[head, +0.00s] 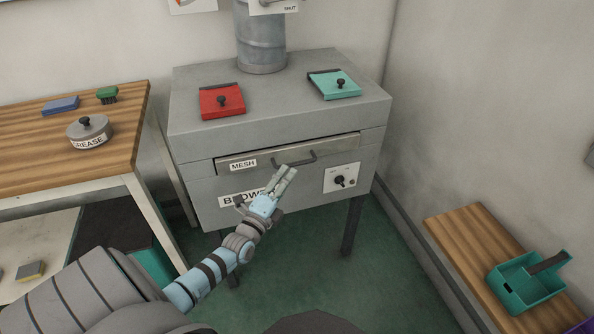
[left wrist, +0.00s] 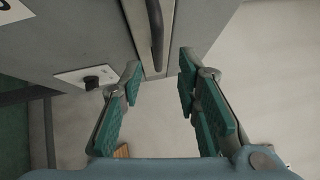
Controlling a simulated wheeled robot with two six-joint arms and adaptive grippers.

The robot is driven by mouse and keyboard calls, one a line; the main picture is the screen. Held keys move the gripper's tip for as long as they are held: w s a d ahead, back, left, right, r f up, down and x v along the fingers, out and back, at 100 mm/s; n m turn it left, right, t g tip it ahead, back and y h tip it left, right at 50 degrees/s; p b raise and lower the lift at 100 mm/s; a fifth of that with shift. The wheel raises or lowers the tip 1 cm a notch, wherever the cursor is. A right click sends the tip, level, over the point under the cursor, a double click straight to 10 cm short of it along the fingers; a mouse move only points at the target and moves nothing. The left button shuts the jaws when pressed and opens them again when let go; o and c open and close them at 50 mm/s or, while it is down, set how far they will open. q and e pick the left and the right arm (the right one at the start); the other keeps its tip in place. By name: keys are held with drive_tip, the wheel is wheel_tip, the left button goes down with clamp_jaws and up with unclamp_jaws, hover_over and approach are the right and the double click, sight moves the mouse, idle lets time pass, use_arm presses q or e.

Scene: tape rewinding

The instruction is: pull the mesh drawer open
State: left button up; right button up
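The mesh drawer (head: 340,148) is a flat grey front labelled MESH, set in the upper front of a grey metal cabinet. It looks shut or nearly so. Its dark bar handle (head: 294,160) runs along the middle of the front; in the left wrist view the handle (left wrist: 157,35) lies ahead, in line with the gap between the fingers. My left gripper (head: 288,174) is just below and in front of the handle. In the left wrist view the gripper (left wrist: 161,72) is open and empty, its green-padded fingers spread, apart from the handle. My right gripper is not in view.
The cabinet (head: 290,120) carries a red lidded hatch (head: 222,103), a teal hatch (head: 334,86) and a metal duct (head: 261,40). A knob panel (head: 341,178) is right of the gripper. A wooden table (head: 50,130) stands left, a bench (head: 470,245) right.

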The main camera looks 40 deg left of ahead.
sight(297, 163)
use_arm(q)
drive_tip(key=b+x, duration=0.1)
drive_tip(key=x, duration=0.2)
drive_tip(key=b+x, duration=0.2)
drive_tip(key=x, duration=0.1)
drive_tip(key=shift+w+f, duration=0.2)
drive_tip(key=shift+w, duration=0.15)
drive_tip(key=shift+r, duration=0.1)
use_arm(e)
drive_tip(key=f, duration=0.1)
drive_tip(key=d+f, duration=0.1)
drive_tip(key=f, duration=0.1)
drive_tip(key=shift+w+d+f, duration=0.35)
use_arm(q)
drive_tip(key=shift+c, duration=0.6)
clamp_jaws()
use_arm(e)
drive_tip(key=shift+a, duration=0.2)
